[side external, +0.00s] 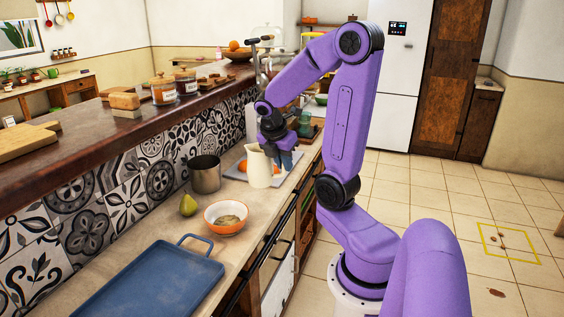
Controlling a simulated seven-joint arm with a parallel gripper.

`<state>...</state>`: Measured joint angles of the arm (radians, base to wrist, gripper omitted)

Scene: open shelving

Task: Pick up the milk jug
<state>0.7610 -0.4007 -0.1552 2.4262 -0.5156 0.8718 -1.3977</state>
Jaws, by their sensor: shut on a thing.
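The milk jug (259,167) is a cream-white jug standing upright on the counter, at the front edge of a grey board. My gripper (283,156) is at the jug's right side and is shut on it. The fingertips are partly hidden by the jug and by the gripper itself, so the exact contact is hard to see. I cannot tell whether the jug's base touches the surface.
A metal pot (205,174), a green pear (188,205), an orange-rimmed bowl (226,217) and a blue tray (150,282) stand on the counter (148,233). An orange fruit (243,166) is beside the jug. A raised ledge (75,160) with jars runs behind.

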